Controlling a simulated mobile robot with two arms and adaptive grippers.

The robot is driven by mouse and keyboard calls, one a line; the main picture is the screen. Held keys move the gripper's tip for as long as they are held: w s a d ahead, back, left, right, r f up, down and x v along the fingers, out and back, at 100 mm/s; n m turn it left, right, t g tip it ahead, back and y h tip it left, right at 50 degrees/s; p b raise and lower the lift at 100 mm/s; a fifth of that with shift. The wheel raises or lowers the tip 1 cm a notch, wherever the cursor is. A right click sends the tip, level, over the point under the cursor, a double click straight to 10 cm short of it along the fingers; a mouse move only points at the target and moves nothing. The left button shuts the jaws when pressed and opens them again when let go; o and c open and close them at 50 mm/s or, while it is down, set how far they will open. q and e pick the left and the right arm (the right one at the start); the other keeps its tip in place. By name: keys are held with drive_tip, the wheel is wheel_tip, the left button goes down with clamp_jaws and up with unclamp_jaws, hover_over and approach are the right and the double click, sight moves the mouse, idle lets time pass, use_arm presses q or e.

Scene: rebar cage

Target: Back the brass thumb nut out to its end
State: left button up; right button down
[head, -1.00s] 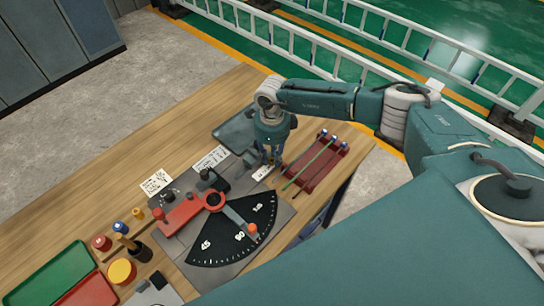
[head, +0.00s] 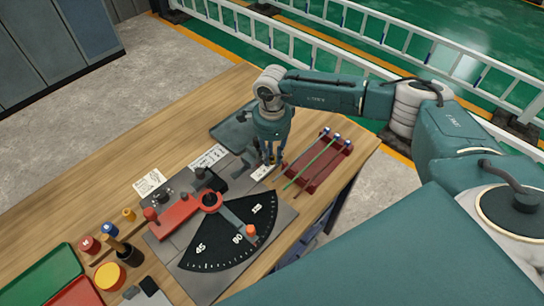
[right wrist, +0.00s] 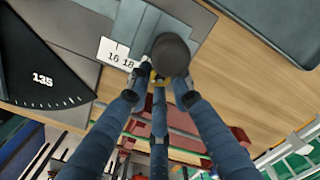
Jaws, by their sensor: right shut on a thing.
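The brass thumb nut (right wrist: 153,78) shows as a small yellow piece in the right wrist view, mostly hidden by my fingers and a dark round knob (right wrist: 171,54). My right gripper (right wrist: 158,88) is shut on the nut, its fingers around it. In the head view my right gripper (head: 268,160) points down at the far right corner of the grey bending plate (head: 285,220). The nut cannot be made out there. A white scale label marked 16 and 18 (right wrist: 117,54) lies beside the nut. My left gripper is not in view.
A red rack (head: 322,165) with several rods stands right of the gripper. The black angle scale (head: 232,240), red arm (head: 178,217) and orange-knobbed lever (head: 249,230) are nearer. A grey tray (head: 233,128) lies behind. Coloured pots and a green tray (head: 45,280) are at left.

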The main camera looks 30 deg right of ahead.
sight(272, 159)
drive_tip(key=c, duration=1.8)
unclamp_jaws()
wheel_tip(272, 159, up, 12)
